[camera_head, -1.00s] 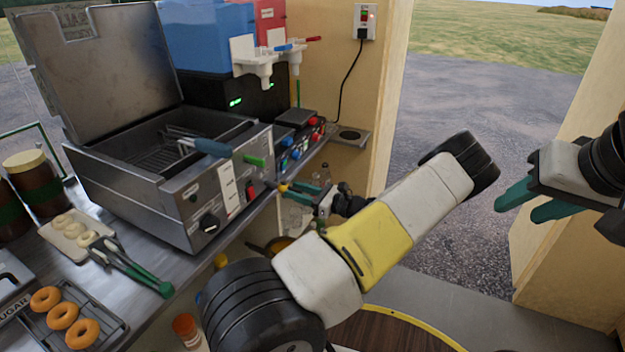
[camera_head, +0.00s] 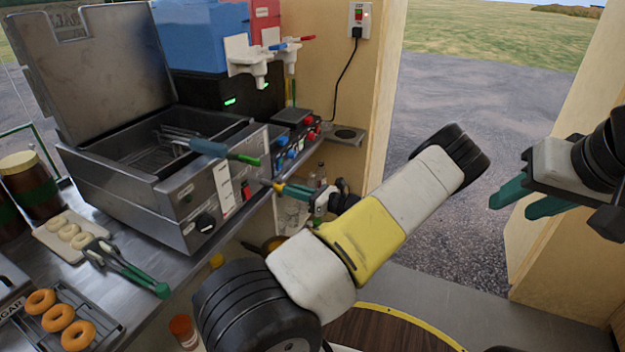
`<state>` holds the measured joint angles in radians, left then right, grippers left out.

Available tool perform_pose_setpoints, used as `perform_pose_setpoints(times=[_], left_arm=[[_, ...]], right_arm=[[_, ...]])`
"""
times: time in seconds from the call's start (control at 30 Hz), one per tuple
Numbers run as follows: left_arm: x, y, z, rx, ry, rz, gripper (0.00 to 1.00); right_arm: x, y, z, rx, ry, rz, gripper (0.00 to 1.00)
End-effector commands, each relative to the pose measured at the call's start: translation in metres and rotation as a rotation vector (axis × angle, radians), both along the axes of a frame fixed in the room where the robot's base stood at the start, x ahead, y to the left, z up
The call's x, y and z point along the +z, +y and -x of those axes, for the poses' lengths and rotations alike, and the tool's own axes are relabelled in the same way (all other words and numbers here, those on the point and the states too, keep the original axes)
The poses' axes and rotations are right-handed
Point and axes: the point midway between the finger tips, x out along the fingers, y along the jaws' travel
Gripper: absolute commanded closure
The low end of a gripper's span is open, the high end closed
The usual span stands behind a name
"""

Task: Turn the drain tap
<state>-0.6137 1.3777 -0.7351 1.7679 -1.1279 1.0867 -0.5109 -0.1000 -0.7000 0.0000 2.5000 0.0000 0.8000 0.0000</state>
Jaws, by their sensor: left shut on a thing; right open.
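The drain tap (camera_head: 279,186) shows as a small yellow-tipped part low at the right end of the steel fryer (camera_head: 130,205). My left gripper (camera_head: 291,193) has its teal fingers shut on it, beside the counter's front edge. The fingers cover much of the tap, so its exact angle is hard to tell. My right gripper (camera_head: 509,207) is open and empty, out in the air at the right, far from the fryer.
The fryer lid stands open, with a basket handle (camera_head: 208,148) over the front. Tongs (camera_head: 125,267), a tray of pale rings (camera_head: 75,252) and a rack of doughnuts (camera_head: 110,330) lie on the counter. Bottles stand below it. The doorway at right is clear.

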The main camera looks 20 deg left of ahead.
Motion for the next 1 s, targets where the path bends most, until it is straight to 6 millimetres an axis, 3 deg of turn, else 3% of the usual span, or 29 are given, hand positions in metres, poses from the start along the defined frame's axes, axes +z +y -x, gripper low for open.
perform_pose_setpoints(times=[1.0], left_arm=[[-0.002,-0.0006,-0.0016,-0.001,0.948,-0.072,1.0]], right_arm=[[0.0,0.0,0.0,0.0,0.0,0.0,0.58]])
